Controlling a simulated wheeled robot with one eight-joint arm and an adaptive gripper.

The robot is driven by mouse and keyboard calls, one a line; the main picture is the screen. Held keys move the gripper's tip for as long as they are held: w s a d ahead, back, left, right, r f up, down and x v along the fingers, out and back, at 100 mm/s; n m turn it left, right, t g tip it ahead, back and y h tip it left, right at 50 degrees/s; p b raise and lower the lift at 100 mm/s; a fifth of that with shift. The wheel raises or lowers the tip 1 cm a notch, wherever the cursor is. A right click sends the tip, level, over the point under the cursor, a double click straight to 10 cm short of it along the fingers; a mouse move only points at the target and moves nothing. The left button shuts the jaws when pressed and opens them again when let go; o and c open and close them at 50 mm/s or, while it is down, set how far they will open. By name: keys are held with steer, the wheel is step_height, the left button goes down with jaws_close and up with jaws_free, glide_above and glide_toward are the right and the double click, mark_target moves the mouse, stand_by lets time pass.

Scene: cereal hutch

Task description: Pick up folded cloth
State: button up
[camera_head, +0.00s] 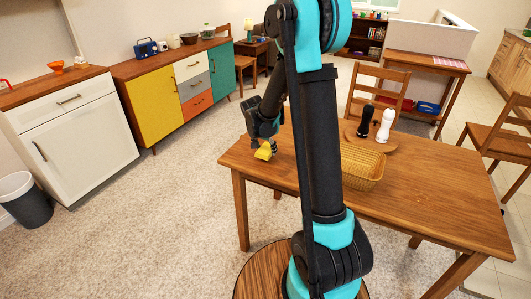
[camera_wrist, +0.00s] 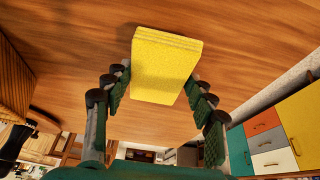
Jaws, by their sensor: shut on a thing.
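The folded cloth is a thick yellow pad (camera_head: 263,153) at the left end of the wooden table (camera_head: 432,200) in the head view. In the wrist view the cloth (camera_wrist: 165,65) fills the space between the fingers, with its layered edge toward the top. My gripper (camera_head: 266,141) reaches down from above, and its dark green pads also show on both sides of the cloth in the wrist view (camera_wrist: 160,88). It is shut on the cloth. I cannot tell whether the cloth is touching the tabletop or just above it.
A wicker basket (camera_head: 362,167) stands mid-table, partly behind my arm. Behind it, a black shaker (camera_head: 366,121) and a white shaker (camera_head: 385,126) stand on a round wooden board (camera_head: 372,143). Chairs surround the table. The right part of the tabletop is clear.

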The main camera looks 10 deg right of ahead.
mark_target(265, 149)
step_height(265, 149, up, 18)
steer(key=shift+r, duration=0.2)
